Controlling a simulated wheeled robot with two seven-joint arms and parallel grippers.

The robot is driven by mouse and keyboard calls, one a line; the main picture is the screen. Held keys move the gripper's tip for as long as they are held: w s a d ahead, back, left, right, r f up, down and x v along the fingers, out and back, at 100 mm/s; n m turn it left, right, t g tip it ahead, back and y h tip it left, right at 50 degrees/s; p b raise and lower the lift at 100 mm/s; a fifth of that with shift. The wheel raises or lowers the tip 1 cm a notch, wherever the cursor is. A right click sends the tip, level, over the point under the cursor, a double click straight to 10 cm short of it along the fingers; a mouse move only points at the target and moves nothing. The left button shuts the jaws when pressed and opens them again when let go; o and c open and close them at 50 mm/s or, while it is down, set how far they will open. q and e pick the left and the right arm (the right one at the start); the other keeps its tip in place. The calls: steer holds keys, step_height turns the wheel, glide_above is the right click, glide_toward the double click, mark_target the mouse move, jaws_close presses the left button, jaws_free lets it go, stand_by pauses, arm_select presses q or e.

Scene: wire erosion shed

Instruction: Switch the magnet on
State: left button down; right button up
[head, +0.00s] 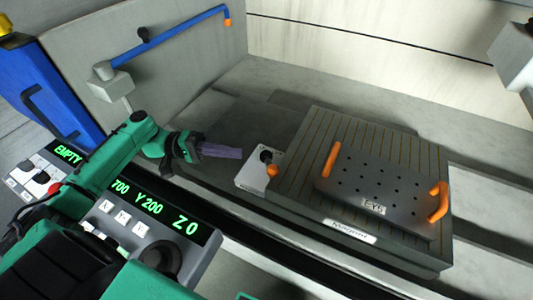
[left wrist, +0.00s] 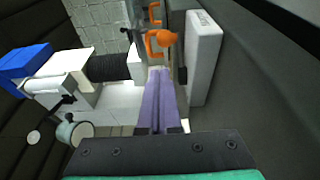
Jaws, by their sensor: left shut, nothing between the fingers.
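The magnet (head: 296,188) is a dark block with a striped top and a label on its front edge. At its left end, a pale switch box (head: 252,183) carries a lever with a black pivot and an orange knob (head: 271,170). My right gripper is out of view.
A perforated dark plate (head: 375,185) with two orange handles lies on the magnet. A blue pipe (head: 170,42) with an orange tip runs above at the back left. A control panel with green digits (head: 150,208) is below my left arm. A pale block (head: 515,55) hangs at upper right.

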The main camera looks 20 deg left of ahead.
mark_target(271, 161)
arm_select(q)
steer(key=shift+f+b, duration=0.3)
steer(key=shift+f, duration=0.3)
steer(key=shift+s+d+r, duration=0.1)
steer(key=shift+s+r, duration=0.05)
steer(key=shift+r, duration=0.1)
steer(key=shift+d, duration=0.4)
steer(key=p+x, duration=0.2)
steer(key=x, duration=0.6)
steer(key=shift+d, duration=0.4)
steer(key=shift+w+d, duration=0.25)
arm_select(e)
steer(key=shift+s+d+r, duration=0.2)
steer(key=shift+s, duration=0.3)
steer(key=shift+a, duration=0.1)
